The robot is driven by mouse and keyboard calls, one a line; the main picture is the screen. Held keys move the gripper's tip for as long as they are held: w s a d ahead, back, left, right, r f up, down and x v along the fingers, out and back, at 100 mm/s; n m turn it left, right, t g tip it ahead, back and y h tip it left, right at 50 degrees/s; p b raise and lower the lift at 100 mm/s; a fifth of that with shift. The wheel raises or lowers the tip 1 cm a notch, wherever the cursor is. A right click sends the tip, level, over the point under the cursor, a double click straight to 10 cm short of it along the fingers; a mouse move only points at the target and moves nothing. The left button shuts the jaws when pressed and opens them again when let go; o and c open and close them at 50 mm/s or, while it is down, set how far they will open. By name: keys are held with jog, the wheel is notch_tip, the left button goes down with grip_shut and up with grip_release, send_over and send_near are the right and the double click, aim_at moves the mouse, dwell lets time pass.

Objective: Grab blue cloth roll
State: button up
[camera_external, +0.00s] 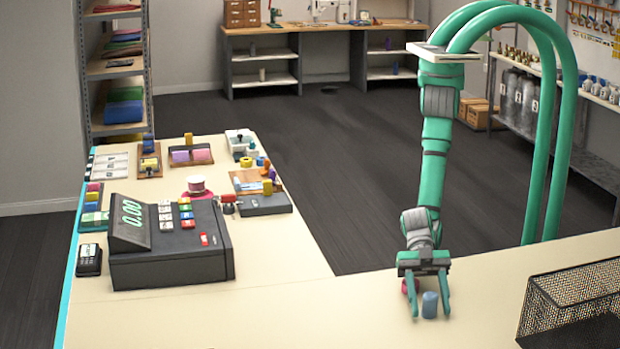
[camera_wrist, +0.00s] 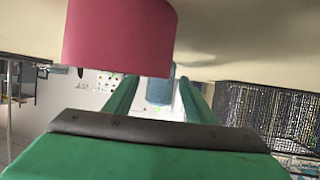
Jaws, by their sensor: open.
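The blue cloth roll (camera_external: 430,305) stands upright on the pale counter (camera_external: 490,305). My gripper (camera_external: 430,314) points down over it with the jaws open, one finger to each side of the roll. In the wrist view the blue roll (camera_wrist: 160,91) shows between the two green fingers (camera_wrist: 158,104). I cannot tell whether either finger touches it. A pink-red roll (camera_external: 405,287) stands beside the left finger, partly hidden by it. It shows large and close in the wrist view (camera_wrist: 118,38).
A black wire mesh basket (camera_external: 575,292) stands at the counter's right end. A cash register (camera_external: 170,248) and card reader (camera_external: 89,259) are at the left. Several colored rolls and trays lie farther back. Bare counter lies between the register and my gripper.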

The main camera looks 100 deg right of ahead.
jog(key=c, duration=1.1)
